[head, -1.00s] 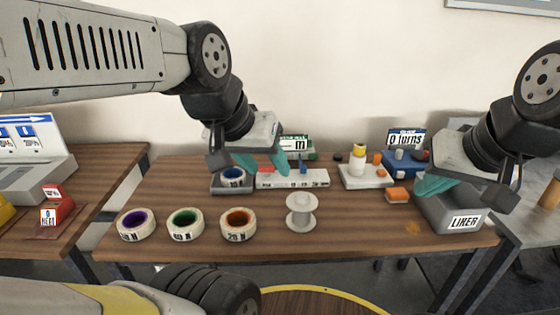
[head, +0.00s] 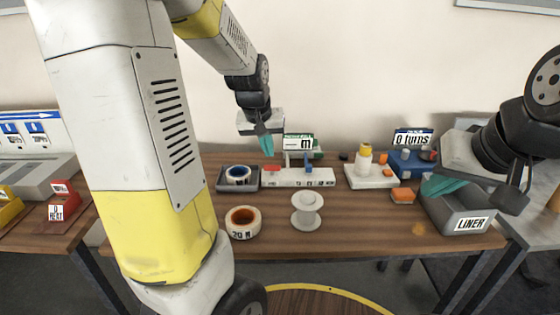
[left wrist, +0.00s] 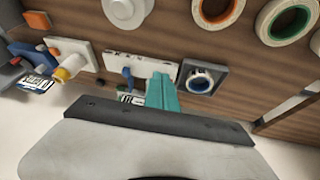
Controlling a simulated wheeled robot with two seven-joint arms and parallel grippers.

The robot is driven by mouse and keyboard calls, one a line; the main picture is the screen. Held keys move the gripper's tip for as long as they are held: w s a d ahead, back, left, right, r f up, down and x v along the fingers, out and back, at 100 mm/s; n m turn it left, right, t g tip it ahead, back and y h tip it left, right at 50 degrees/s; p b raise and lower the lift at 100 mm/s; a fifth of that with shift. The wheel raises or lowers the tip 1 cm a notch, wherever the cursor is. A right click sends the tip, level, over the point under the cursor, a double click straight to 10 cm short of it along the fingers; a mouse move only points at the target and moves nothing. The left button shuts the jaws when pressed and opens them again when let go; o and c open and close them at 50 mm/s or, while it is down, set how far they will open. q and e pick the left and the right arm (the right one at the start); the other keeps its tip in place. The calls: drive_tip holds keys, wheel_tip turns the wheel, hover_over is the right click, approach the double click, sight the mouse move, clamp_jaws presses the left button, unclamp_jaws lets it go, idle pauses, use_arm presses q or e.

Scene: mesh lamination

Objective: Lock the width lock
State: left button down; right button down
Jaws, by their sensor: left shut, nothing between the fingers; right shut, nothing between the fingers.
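A white gauge block (head: 297,180) with printed width marks lies at the back middle of the table. It has a red piece (head: 271,168) at its left end and an upright blue lever (head: 308,162) right of its middle. In the left wrist view the block (left wrist: 150,66) and lever (left wrist: 127,73) show beyond the fingers. I cannot tell which part is the width lock. My left gripper (head: 266,149) is shut and empty, its teal fingers pointing down just above the red end. My right gripper (head: 438,186) is shut and empty over the grey LINER bin (head: 459,212).
A dark tray (head: 220,184) with a blue-cored roll stands left of the block. An orange-cored roll (head: 242,222) and a white spool (head: 307,211) stand in front. A green-framed sign (head: 301,143) stands behind. A white stand (head: 371,178) is at the right.

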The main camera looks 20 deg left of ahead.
sight(272, 168)
use_arm(q)
drive_tip(key=w+a+f+y, duration=0.1)
drive_tip(key=w+a+f, duration=0.2)
drive_tip(key=w+f, duration=0.2)
drive_tip(key=shift+w+a+f+g, duration=0.15)
drive_tip(key=shift+w+f+g, duration=0.2)
drive_tip(key=shift+f, duration=0.15)
drive_tip(key=shift+f, duration=0.1)
drive_tip(key=x, duration=1)
drive_tip(key=shift+w+a, duration=0.35)
drive_tip(key=shift+w, duration=0.45)
drive_tip(key=shift+w+a, duration=0.15)
drive_tip(key=shift+w, duration=0.5)
drive_tip(key=shift+w+a, duration=0.1)
drive_tip(key=shift+w, duration=0.45)
